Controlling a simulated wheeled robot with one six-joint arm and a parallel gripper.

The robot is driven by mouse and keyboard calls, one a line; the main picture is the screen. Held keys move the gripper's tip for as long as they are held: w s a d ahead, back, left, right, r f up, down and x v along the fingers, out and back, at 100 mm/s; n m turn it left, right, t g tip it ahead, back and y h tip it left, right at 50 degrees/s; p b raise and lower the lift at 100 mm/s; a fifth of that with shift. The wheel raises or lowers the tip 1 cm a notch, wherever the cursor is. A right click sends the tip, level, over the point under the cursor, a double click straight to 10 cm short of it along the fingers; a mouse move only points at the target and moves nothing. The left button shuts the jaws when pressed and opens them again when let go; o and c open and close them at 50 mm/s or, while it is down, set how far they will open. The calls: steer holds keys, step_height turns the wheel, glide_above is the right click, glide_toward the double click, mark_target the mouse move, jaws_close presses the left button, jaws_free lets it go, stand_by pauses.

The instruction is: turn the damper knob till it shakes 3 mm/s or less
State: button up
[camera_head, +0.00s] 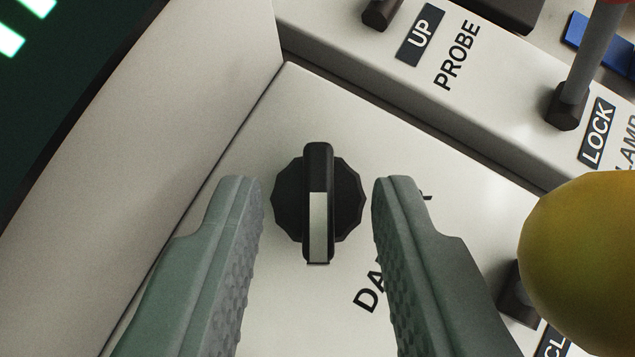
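The damper knob (345,196) is black with a ribbed rim and a raised grip bar bearing a white pointer stripe. The stripe points toward the bottom of the picture. The lettering below it begins "DA" and the rest is hidden behind my right finger. My gripper (317,200) is open, with one grey-green finger on each side of the knob. A narrow gap shows between each finger and the knob's rim in this view. A dark display (60,90) with bright green-white bars shows at the top left, and no number can be read on it.
A lever (590,60) marked LOCK stands at the upper right, near a black stub (381,12) by the UP and PROBE labels. A yellow rounded knob (585,262) bulges close to my right finger. A pale raised wall (190,100) borders the panel's left side.

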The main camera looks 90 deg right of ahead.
jaws_close()
steer(key=shift+w+m+g, duration=0.15)
steer(key=shift+m+g, duration=0.45)
steer(key=shift+m, duration=0.2)
jaws_free()
